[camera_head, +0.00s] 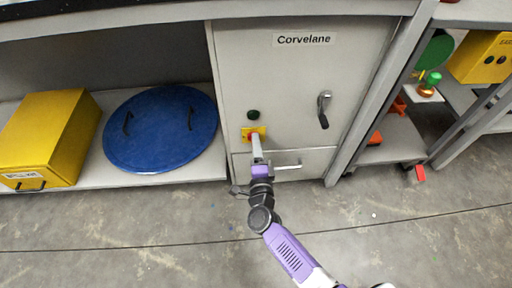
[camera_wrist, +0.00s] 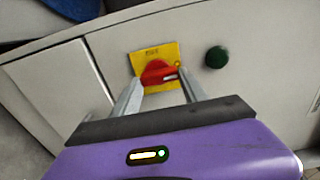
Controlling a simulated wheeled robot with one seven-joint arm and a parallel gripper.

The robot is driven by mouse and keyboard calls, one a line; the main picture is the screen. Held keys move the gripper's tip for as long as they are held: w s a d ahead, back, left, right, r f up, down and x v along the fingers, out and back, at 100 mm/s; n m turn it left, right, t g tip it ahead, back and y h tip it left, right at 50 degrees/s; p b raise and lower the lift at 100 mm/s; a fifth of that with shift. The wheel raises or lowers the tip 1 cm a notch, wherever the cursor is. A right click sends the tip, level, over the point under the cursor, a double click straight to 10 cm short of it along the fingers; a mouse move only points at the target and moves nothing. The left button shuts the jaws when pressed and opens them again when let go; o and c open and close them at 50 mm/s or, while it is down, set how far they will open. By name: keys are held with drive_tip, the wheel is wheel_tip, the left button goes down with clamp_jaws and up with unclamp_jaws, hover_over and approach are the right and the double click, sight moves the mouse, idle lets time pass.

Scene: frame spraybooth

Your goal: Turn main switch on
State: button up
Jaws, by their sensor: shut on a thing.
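The main switch is a red rotary knob on a yellow square plate (camera_head: 246,132), on the front of the grey cabinet (camera_head: 280,65) labelled Corvelane. In the wrist view the red knob (camera_wrist: 157,73) lies between the far ends of my gripper's fingers, on the yellow plate (camera_wrist: 171,52). My gripper (camera_head: 258,152) reaches up to the knob from below and is shut on it. In the head view the fingers hide part of the knob. The knob's exact angle is hard to read.
A dark green round button (camera_wrist: 216,57) sits beside the plate. A lever handle (camera_head: 323,109) is at the cabinet's right, and a horizontal bar handle (camera_head: 288,166) is close to my gripper. A blue round lid (camera_head: 160,128) and yellow box (camera_head: 45,135) lie on the left shelf. The floor in front is clear.

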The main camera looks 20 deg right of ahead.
idle(0.4)
drive_tip(key=o, duration=1.4)
drive_tip(key=shift+s, duration=0.1)
drive_tip(key=p+v, duration=0.2)
drive_tip(key=v, duration=0.5)
drive_tip(key=shift+s+a+p, duration=0.1)
drive_tip(key=shift+s+p, duration=0.2)
drive_tip(key=shift+p, duration=0.05)
